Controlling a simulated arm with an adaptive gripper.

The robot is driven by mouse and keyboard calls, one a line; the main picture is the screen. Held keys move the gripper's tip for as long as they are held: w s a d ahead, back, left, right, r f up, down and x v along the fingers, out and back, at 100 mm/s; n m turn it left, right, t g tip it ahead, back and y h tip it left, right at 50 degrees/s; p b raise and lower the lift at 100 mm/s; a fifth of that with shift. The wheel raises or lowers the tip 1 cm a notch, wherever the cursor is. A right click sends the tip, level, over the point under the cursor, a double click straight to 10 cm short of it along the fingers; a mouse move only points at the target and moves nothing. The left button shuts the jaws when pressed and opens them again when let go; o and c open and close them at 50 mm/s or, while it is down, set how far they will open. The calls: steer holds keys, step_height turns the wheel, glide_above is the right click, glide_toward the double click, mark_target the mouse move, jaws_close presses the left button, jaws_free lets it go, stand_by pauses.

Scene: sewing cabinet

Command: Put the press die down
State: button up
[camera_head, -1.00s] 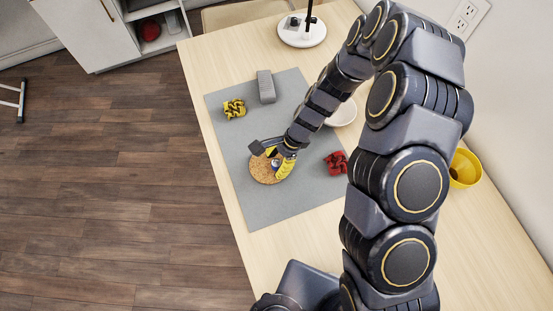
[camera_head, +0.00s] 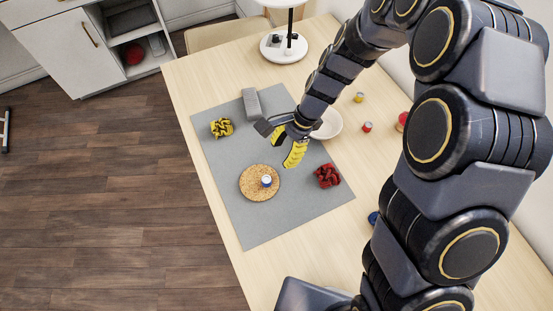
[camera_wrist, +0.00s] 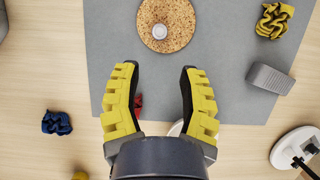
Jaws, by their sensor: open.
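The press die, a small silver-and-blue cylinder (camera_head: 266,181), stands on a round cork mat (camera_head: 250,190), right of its middle. In the wrist view the die (camera_wrist: 160,31) shows as a pale round top on the cork mat (camera_wrist: 180,12). My gripper (camera_head: 286,147), with yellow ribbed fingers, is open and empty. It is above the grey mat, up and to the right of the die in the head view and clear of it. In the wrist view the fingers (camera_wrist: 158,72) are spread wide with nothing between the tips.
On the grey mat (camera_head: 275,225) are a yellow-and-black bundle (camera_head: 221,127), a grey block (camera_head: 251,103) and a red bundle (camera_head: 327,176). A white bowl (camera_head: 328,124) is partly behind my gripper. A lamp base (camera_head: 285,47) stands at the back. The mat's front is clear.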

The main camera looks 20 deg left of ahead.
steer(key=shift+w+d+r, duration=0.1)
steer(key=shift+r, duration=0.25)
steer(key=s+d+r+n+t+h, duration=0.1)
steer(key=s+d+r+n+h, duration=0.2)
steer(key=s+d+r+n, duration=0.5)
steer(key=s+d+r, duration=0.9)
steer(key=s+d, duration=0.1)
steer(key=d, duration=0.2)
steer(key=shift+r+n, duration=0.4)
steer(key=o, duration=0.3)
steer(key=shift+w, duration=0.1)
